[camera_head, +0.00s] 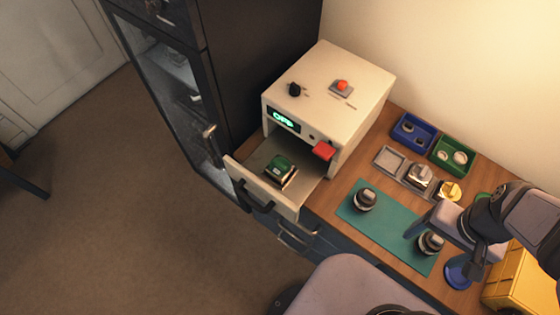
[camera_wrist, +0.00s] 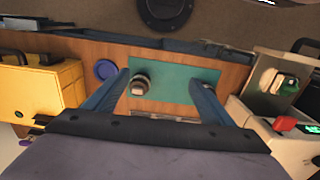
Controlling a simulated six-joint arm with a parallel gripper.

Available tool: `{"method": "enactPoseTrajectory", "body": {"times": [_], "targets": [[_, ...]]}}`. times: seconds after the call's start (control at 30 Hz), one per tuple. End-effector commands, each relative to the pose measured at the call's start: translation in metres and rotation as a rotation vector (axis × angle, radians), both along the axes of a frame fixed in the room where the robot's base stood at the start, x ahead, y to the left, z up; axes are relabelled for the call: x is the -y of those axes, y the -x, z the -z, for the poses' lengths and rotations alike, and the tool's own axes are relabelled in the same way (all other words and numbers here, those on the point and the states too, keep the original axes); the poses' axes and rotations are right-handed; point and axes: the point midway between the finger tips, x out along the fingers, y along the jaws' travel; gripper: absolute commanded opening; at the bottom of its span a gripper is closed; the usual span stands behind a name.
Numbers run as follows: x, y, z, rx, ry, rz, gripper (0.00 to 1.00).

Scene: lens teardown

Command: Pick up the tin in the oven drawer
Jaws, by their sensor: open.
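The oven (camera_head: 328,95) is a cream box with a lit green display, and its drawer (camera_head: 262,188) is pulled open at the front. A small green-topped tin (camera_head: 280,167) with a pale side sits inside the drawer. The tin also shows at the right edge of the wrist view (camera_wrist: 288,86). My gripper (camera_head: 441,246) is open and empty over the right end of the green mat, well right of the drawer. Its two blue fingers are spread wide in the wrist view (camera_wrist: 160,80), apart from the tin.
A dark lens part (camera_head: 364,199) stands on the green mat (camera_head: 385,222); another (camera_head: 431,242) is close to my gripper. Blue (camera_head: 413,130) and green (camera_head: 452,155) trays lie behind. A yellow box (camera_head: 525,280) stands right.

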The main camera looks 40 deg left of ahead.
Motion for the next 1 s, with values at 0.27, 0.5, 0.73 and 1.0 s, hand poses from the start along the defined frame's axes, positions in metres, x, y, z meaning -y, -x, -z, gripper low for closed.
{"method": "enactPoseTrajectory", "body": {"times": [0.27,0.5,0.73,1.0], "targets": [[-0.037,-0.034,-0.011,-0.016,-0.001,-0.001,0.77],[-0.113,-0.072,-0.008,-0.043,0.005,0.009,0.77],[-0.243,-0.078,0.003,-0.078,0.035,0.022,0.77],[-0.378,-0.032,0.051,-0.067,0.048,0.058,0.77]]}}
